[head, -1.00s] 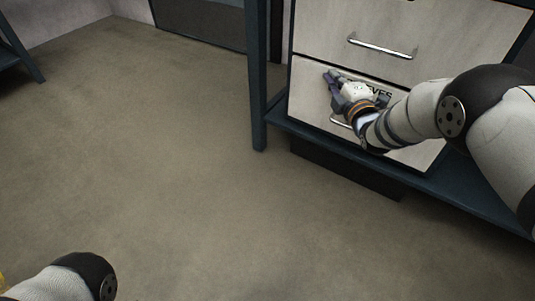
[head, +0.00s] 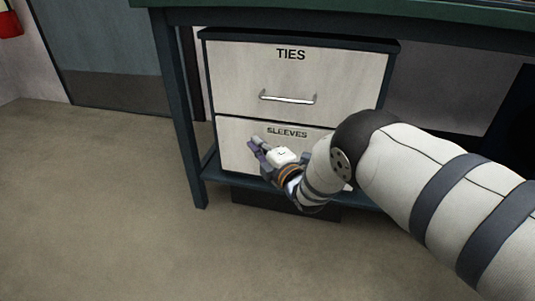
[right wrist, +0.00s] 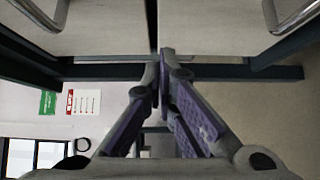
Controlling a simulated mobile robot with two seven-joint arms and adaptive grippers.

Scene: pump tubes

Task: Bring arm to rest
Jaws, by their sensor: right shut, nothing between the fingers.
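My right gripper (head: 259,149) is in front of the lower drawer, marked SLEEVES (head: 235,150), in the head view. It is shut and empty. In the right wrist view its purple-padded fingers (right wrist: 163,85) meet at the tips. My right arm (head: 400,165) reaches in from the right and hides part of the lower drawer and its handle. My left gripper is not in view.
The upper drawer, marked TIES (head: 240,75), is shut and has a metal handle (head: 288,98). The cabinet stands under a green-topped workbench (head: 350,10) with a dark leg (head: 183,110). The floor (head: 90,220) at the left is clear. A door (head: 105,50) stands behind.

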